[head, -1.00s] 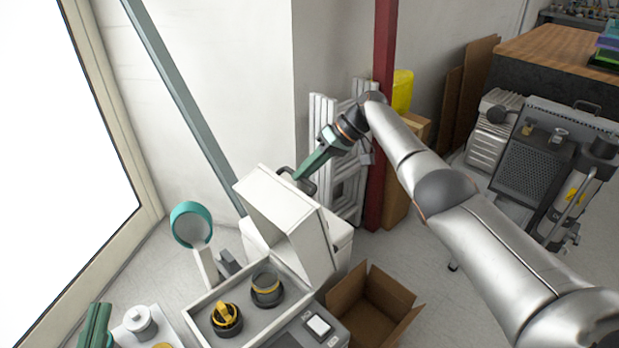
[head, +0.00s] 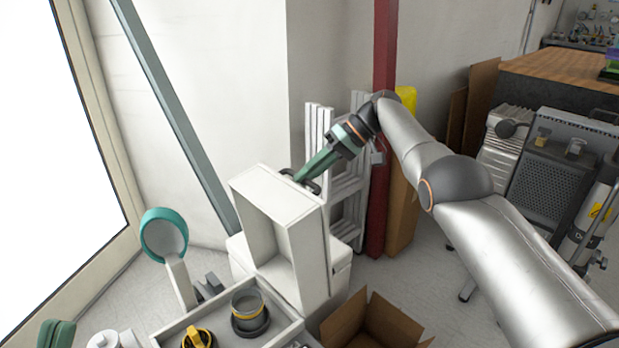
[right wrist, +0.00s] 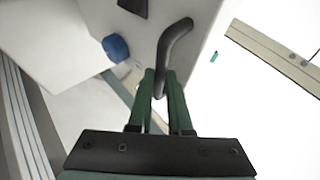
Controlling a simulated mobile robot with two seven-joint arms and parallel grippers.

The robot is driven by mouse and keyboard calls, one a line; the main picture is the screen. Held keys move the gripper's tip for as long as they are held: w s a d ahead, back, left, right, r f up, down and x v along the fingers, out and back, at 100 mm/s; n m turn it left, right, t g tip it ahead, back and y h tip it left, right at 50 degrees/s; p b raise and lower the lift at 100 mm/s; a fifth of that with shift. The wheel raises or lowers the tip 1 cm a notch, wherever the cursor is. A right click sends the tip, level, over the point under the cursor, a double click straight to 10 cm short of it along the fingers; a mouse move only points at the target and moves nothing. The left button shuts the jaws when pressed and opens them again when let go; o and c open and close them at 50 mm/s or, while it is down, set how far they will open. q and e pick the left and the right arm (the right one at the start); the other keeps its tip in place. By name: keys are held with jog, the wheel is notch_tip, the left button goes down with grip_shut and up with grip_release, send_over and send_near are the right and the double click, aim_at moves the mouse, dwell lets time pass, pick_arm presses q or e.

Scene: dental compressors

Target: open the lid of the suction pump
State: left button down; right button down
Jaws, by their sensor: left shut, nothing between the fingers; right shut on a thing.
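The suction pump's lid (head: 268,222) is a hollow white box shape, swung up at the back of the pump body (head: 178,330) with its inside facing the camera. My right gripper (head: 302,181) is shut on the lid's black handle (head: 312,187) at the lid's top rear. In the right wrist view the green fingers (right wrist: 160,90) close around the bent black handle (right wrist: 175,42). Inside the open body are a black and grey pot with a yellow ring (head: 250,312) and a yellow-topped part (head: 198,338).
An open cardboard box (head: 372,325) stands on the floor right of the pump. White slatted panels (head: 346,190) and a red post (head: 382,150) are close behind my right forearm. A teal round-headed device (head: 164,236) stands left of the pump. Grey machines stand at right.

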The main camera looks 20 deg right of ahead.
jog(key=shift+s+f, duration=0.3)
jog(key=shift+f, duration=0.5)
jog(key=c, duration=1.2)
grip_release()
jog(key=shift+d, duration=0.1)
jog(key=o, duration=0.4)
jog(key=shift+w+r, duration=0.1)
jog(key=shift+r, duration=0.05)
jog(key=shift+c, duration=0.2)
jog(key=shift+r, duration=0.1)
jog(key=shift+r, duration=0.15)
